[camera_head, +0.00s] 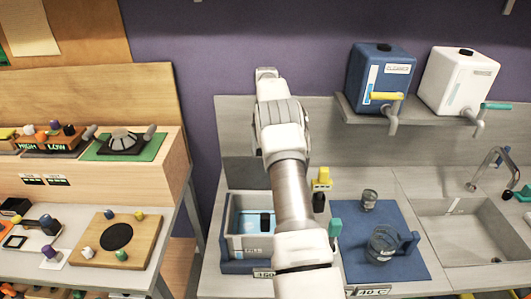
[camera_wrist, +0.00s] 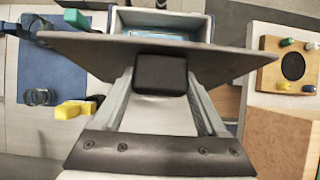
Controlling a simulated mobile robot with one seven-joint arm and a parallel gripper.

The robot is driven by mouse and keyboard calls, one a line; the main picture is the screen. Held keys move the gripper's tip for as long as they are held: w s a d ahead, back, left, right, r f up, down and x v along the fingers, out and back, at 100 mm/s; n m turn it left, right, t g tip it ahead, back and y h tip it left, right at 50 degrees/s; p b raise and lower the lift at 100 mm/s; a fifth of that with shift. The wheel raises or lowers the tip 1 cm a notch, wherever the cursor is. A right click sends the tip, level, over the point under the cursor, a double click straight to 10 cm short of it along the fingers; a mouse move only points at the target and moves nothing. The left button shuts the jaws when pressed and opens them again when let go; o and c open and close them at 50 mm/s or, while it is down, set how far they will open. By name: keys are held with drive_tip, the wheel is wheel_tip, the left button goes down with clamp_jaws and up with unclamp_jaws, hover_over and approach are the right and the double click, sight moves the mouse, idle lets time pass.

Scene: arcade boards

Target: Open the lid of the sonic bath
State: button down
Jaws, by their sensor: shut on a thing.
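The sonic bath (camera_head: 234,252) is a grey box with blue inside, left of my arm in the head view. Its grey lid (camera_head: 240,171) stands raised behind the box, so the opening shows. In the wrist view the lid (camera_wrist: 225,62) is a dark grey plate seen nearly edge-on, with the bath (camera_wrist: 160,20) beyond it. My gripper (camera_wrist: 162,82) is shut on the lid's black handle (camera_wrist: 162,70), one finger on each side. In the head view the fingers and handle are hidden behind my arm and the lid.
A blue mat (camera_head: 410,238) with a glass beaker (camera_head: 383,243) lies right of the bath. A yellow block (camera_head: 322,178) stands between them. Two tanks (camera_head: 380,78) sit on a shelf at right, above a sink (camera_head: 475,232). A wooden board (camera_head: 132,241) is on the left table.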

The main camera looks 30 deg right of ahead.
drive_tip(key=shift+s+f, duration=0.1)
drive_tip(key=shift+f, duration=0.25)
unclamp_jaws()
drive_tip(key=shift+r, duration=0.15)
drive_tip(key=shift+r, duration=0.1)
drive_tip(key=shift+r, duration=0.2)
wheel_tip(320, 180, up, 3)
drive_tip(key=shift+b, duration=0.45)
drive_tip(key=s+d+r+b, duration=0.3)
drive_tip(key=s+d+r, duration=0.3)
drive_tip(key=s, duration=0.3)
drive_tip(key=shift+s+d+r, duration=0.15)
drive_tip(key=shift+s+r, duration=0.2)
drive_tip(key=shift+r, duration=0.35)
